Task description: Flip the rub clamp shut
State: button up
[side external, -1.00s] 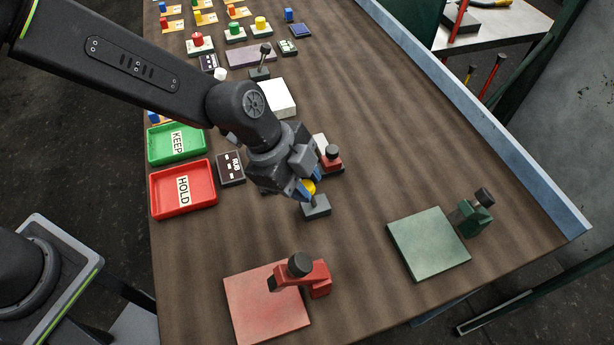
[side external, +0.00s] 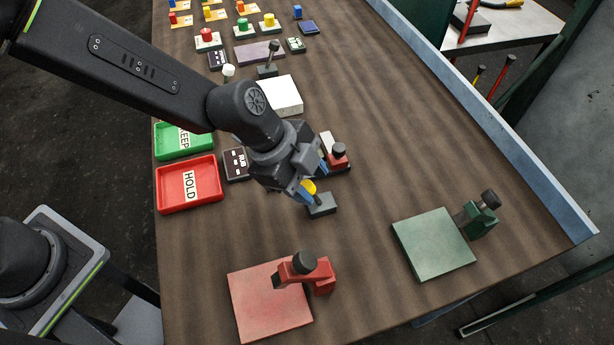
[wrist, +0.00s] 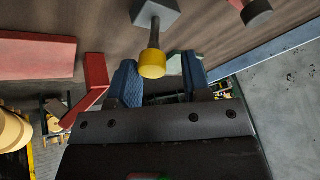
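My gripper (side external: 314,180) is low over the table, its two blue fingers apart. It also shows in the wrist view (wrist: 160,64), where a yellow knob (wrist: 153,64) on a short grey stem lies between the fingertips, with a gap on the right. The knob (side external: 309,187) tops a lever on a small grey block (side external: 322,205); the lever leans toward the gripper in the side view. A dark RUB plate (side external: 236,164) lies left of the gripper. No label on either lever or clamp is readable.
A red HOLD tray (side external: 189,205) and green KEEP tray (side external: 166,146) sit left. A red pad (side external: 262,308) with a red clamp (side external: 318,275) is in front. A green pad (side external: 432,245) with a green clamp (side external: 480,219) stands right. The table between them is clear.

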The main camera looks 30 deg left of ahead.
jog(key=shift+o, duration=0.6)
jog(key=v, duration=1.4)
jog(key=shift+s+f, duration=0.1)
